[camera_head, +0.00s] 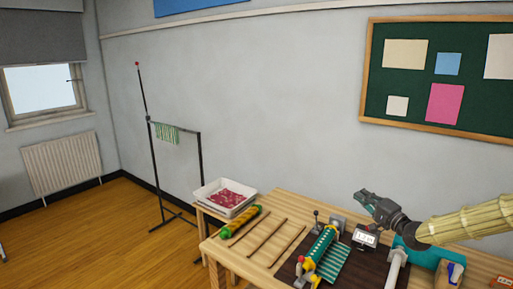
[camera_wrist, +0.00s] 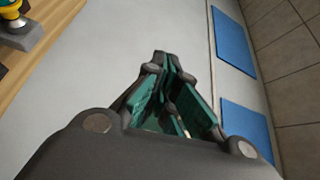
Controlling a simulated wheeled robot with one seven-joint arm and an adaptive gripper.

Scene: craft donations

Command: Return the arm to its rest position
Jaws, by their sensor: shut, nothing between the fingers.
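My gripper (camera_head: 361,196) is at the right of the head view, raised above the wooden table (camera_head: 232,254) and pointing left. Its fingers are together and hold nothing. In the wrist view my gripper (camera_wrist: 167,62) shows dark links and green pads meeting at the tips. My arm, in a pale ribbed sleeve, reaches in from the right edge of the head view.
Below my gripper stand a green-and-yellow roller device (camera_head: 318,247), a small display (camera_head: 365,237) and a teal object (camera_head: 420,256). A white tray (camera_head: 224,197) with red contents sits left. A black stand (camera_head: 156,165) is by the wall. The air around my gripper looks clear.

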